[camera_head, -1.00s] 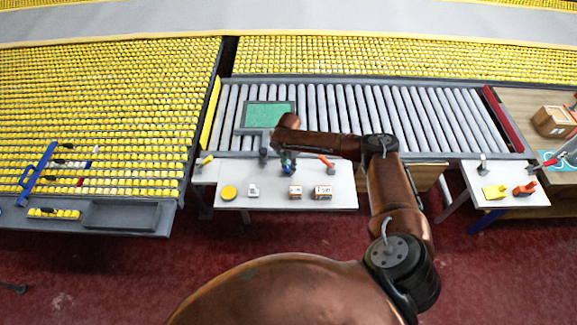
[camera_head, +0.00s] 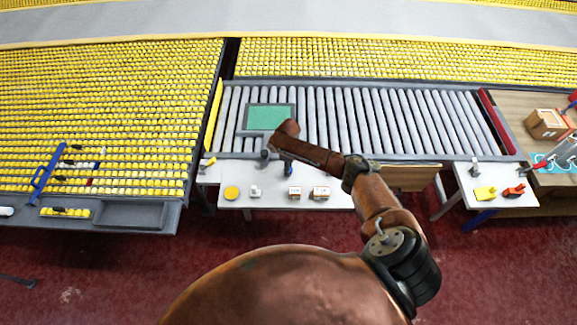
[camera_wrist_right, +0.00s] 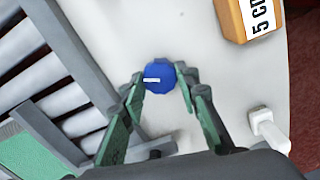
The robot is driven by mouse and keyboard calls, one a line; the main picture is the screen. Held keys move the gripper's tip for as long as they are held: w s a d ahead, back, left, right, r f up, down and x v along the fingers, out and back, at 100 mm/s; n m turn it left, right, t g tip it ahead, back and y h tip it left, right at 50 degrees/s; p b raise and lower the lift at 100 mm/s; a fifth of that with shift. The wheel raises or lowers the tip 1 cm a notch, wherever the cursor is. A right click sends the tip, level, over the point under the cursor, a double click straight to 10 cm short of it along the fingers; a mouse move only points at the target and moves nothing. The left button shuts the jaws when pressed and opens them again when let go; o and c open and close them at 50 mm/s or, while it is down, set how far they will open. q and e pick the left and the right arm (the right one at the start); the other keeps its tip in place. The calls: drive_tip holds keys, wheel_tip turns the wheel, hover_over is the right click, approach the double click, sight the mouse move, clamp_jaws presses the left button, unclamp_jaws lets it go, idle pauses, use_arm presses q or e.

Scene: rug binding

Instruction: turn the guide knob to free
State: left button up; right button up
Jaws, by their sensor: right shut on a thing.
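The guide knob (camera_wrist_right: 161,92) is blue, faceted and round, with a short white pointer line, in the right wrist view. The line lies nearly level in that view and points to its left side. My right gripper (camera_wrist_right: 162,82) is shut on the knob, one green finger on each side of it. In the head view my right gripper (camera_head: 288,168) is small and partly hidden by my arm, at the back edge of the white table (camera_head: 270,203) by the rollers. The knob's setting marks cannot be read. My left gripper is not in view.
Behind the table is a roller conveyor (camera_head: 370,118) with a green panel (camera_head: 268,118). A yellow disc (camera_head: 231,193), a small white switch (camera_head: 255,191) and two labelled boxes (camera_head: 295,193) (camera_head: 321,193) stand on the table. A second white table (camera_head: 497,203) is at right.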

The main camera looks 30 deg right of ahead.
drive_tip(key=m+p, duration=0.3)
drive_tip(key=m, duration=0.3)
drive_tip(key=shift+a, duration=0.1)
drive_tip(key=m+p, duration=0.1)
drive_tip(key=m, duration=0.2)
drive_tip(key=shift+m, duration=0.4)
drive_tip(key=shift+m+p, duration=0.6)
drive_tip(key=shift+m, duration=0.9)
drive_tip(key=o, duration=1.2)
drive_tip(key=shift+c, duration=0.2)
wheel_tip(320, 180, up, 12)
